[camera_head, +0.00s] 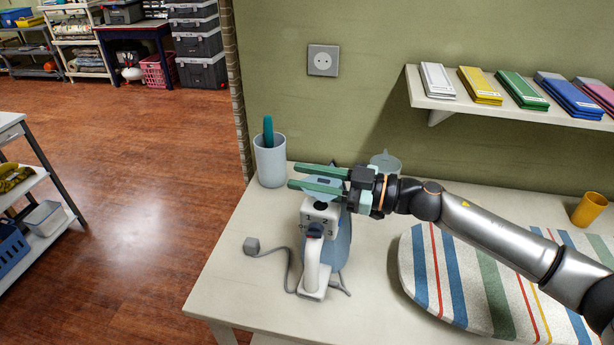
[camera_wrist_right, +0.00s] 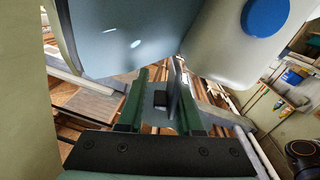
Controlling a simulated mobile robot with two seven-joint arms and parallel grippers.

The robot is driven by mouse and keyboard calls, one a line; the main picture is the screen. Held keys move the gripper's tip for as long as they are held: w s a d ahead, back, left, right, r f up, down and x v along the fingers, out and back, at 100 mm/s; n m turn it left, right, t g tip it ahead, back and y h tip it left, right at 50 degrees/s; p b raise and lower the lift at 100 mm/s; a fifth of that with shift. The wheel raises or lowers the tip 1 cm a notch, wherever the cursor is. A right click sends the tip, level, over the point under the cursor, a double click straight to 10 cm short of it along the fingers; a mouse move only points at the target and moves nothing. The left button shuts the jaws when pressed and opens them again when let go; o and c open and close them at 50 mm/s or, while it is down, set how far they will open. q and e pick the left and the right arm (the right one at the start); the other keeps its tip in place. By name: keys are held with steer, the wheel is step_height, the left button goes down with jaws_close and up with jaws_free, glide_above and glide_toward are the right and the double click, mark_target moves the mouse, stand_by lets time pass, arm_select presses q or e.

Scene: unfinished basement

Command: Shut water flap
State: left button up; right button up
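A steam iron (camera_head: 314,250) with a white and light-blue body stands on the pale table. Its water flap (camera_head: 323,186) is a thin light-blue plate that stands out at the top of the iron. My right gripper (camera_head: 295,175) reaches in from the right, with its two green fingers level and apart on either side of the flap. In the right wrist view, my right gripper (camera_wrist_right: 163,98) has a thin grey-blue plate, seemingly the flap (camera_wrist_right: 178,95), between its fingers, nearer the right one. I cannot tell if they touch. My left gripper is out of view.
A light cup (camera_head: 270,162) with a teal object stands behind the iron. A grey-green container (camera_head: 385,161) is partly behind my gripper. A striped ironing board (camera_head: 480,280) lies right, under my arm. A shelf (camera_head: 440,101) with folders hangs above. The iron's cord (camera_head: 285,255) lies left.

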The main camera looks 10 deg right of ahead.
jaws_close()
steer(key=shift+s+n+p, duration=0.1)
steer(key=shift+n+p, duration=0.2)
stand_by(0.6)
steer(key=shift+s+a+r+n+p, duration=0.1)
steer(key=shift+s+n+p, duration=0.05)
steer(key=shift+n+p, duration=0.3)
steer(key=shift+s+a+n, duration=0.1)
steer(key=shift+s+n, duration=0.15)
steer(key=shift+n, duration=0.4)
steer(key=shift+s+a+f+n+p, duration=0.15)
steer(key=shift+s+f+n+p, duration=0.15)
steer(key=shift+n, duration=0.7)
steer(key=shift+s+a+f+n+p, duration=0.1)
steer(key=shift+s+f+n+p, duration=0.15)
steer(key=shift+n, duration=0.75)
steer(key=shift+o, duration=1.2)
jaws_free()
